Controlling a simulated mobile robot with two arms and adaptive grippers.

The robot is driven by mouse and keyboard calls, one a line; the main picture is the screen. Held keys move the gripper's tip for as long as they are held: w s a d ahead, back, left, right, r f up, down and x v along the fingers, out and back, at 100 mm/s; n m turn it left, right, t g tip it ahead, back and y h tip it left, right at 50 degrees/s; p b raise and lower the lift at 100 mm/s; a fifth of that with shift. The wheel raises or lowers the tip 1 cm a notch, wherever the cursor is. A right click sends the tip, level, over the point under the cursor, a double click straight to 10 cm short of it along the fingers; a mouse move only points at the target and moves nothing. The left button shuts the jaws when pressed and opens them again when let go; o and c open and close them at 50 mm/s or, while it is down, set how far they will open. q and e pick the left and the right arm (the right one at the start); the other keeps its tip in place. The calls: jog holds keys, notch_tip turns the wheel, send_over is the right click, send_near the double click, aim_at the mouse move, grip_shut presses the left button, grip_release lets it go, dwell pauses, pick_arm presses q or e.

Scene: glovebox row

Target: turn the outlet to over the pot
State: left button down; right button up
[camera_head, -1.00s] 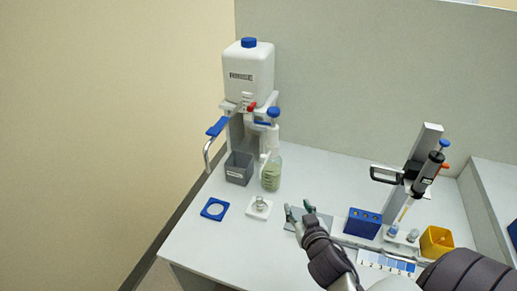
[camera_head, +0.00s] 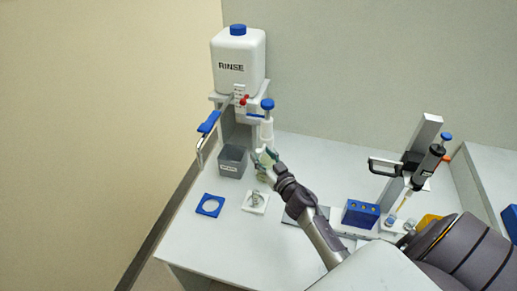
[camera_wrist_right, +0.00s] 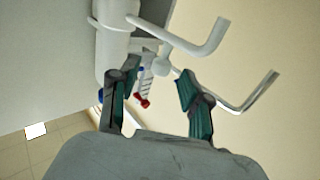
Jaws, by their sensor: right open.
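My right gripper (camera_head: 263,155) is open in front of the bottle (camera_head: 266,130) with the blue-topped white dispenser, and hides the bottle's lower part. In the right wrist view, its open fingers (camera_wrist_right: 157,82) have a white cylindrical body (camera_wrist_right: 115,35) beyond them. A white bent outlet tube (camera_wrist_right: 205,45) runs right from that body. A second bent tube (camera_wrist_right: 250,97) shows lower right. I cannot tell whether the fingers touch either. My left gripper is out of view.
A rinse tank (camera_head: 238,62) on a stand has a blue lever (camera_head: 209,122) at its left. A grey open container (camera_head: 232,162) stands below. A blue ring plate (camera_head: 210,205) lies front left. A blue rack (camera_head: 361,213) and a pipette stand (camera_head: 415,150) are at the right.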

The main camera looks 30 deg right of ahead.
jog(key=shift+w+d+r, duration=0.1)
jog(key=shift+w, duration=1.35)
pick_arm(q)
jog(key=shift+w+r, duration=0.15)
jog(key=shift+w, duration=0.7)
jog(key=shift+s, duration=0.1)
pick_arm(e)
jog(key=shift+c, duration=1.4)
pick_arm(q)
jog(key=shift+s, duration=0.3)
pick_arm(e)
grip_shut()
